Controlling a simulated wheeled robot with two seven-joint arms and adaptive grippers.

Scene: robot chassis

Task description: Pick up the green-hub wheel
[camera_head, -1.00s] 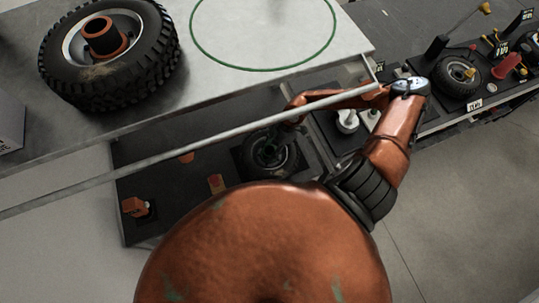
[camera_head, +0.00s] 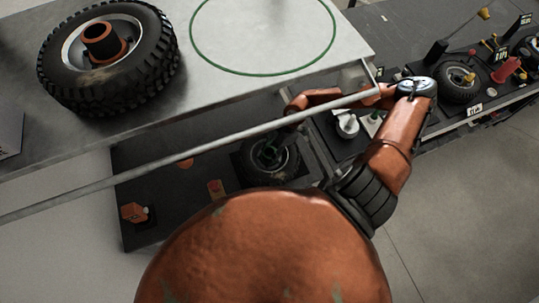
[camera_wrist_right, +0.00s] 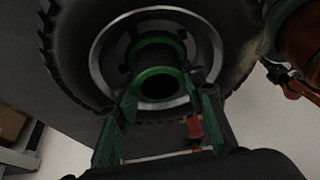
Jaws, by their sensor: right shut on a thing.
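The green-hub wheel (camera_head: 287,163) is a black tyre in the dark recessed tray below the table's front edge. In the right wrist view its tyre (camera_wrist_right: 75,65), silver rim and green hub (camera_wrist_right: 155,55) fill the upper middle. My right gripper (camera_wrist_right: 160,105) has its green-tinted fingers on either side of the hub and is shut on it. In the head view the right gripper (camera_head: 268,148) is small and dark over the wheel's middle. I cannot tell whether the wheel touches the tray. My left gripper is not in view.
A wheel with an orange hub (camera_head: 76,88) lies on the grey table (camera_head: 200,90), beside an empty green ring (camera_head: 263,70). A metal rail (camera_head: 130,178) crosses above the dark tray (camera_head: 170,220). Tools and another wheel (camera_head: 459,84) stand at the right.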

